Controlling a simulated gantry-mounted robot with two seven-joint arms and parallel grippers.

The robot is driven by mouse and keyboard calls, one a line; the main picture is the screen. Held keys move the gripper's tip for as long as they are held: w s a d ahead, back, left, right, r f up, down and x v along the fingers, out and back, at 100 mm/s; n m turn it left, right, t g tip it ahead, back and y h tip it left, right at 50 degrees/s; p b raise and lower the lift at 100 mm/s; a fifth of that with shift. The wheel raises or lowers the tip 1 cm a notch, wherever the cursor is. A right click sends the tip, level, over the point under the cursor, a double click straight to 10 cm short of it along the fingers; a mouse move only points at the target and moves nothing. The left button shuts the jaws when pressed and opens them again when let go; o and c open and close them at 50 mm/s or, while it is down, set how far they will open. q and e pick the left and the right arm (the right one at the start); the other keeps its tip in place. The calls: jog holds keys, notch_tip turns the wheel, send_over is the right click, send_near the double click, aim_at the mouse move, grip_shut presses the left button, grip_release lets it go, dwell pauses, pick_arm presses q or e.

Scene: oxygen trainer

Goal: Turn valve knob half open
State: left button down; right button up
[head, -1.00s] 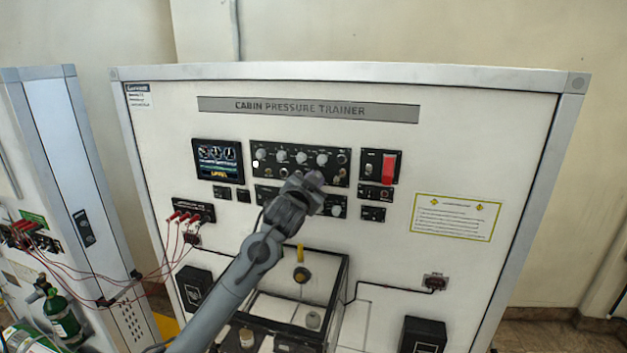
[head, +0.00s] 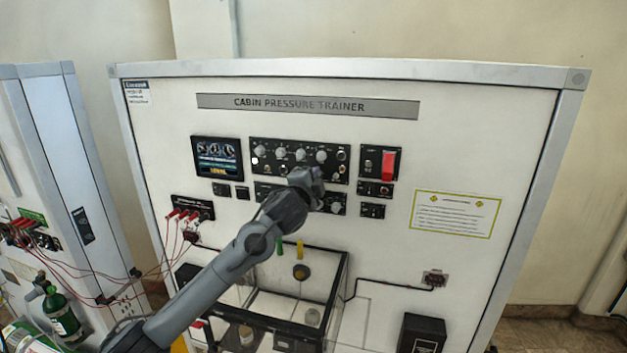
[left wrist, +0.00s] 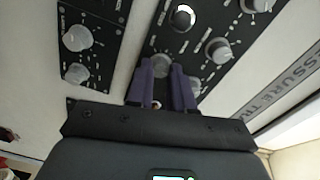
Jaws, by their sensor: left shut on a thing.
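My left gripper (head: 312,182) is at the lower edge of the upper black control panel (head: 257,172) on the Cabin Pressure Trainer. In the left wrist view its two purple-grey fingers (left wrist: 163,78) are close together around a round grey knob (left wrist: 159,66), partly hidden between them. The gripper is shut on this knob. In the head view the gripper and wrist hide the knob. Which mark its pointer stands at cannot be read. A row of similar knobs (head: 301,156) sits just above the gripper. My right gripper is not in view.
A lower panel has another knob (head: 336,208) close to the gripper. A clear-walled box (head: 349,262) with a yellow handle (head: 300,249) and a green handle (head: 279,244) lies below the arm. Red plugs and cables (head: 182,214) are at left.

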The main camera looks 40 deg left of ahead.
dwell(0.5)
pick_arm(q)
jog(key=shift+f, duration=0.1)
jog(key=c, duration=1)
grip_release()
jog(key=shift+s, duration=0.1)
jog(key=b+v, duration=0.3)
jog(key=v, duration=0.7)
jog(key=shift+s+d, duration=0.2)
jog(key=shift+s, duration=0.1)
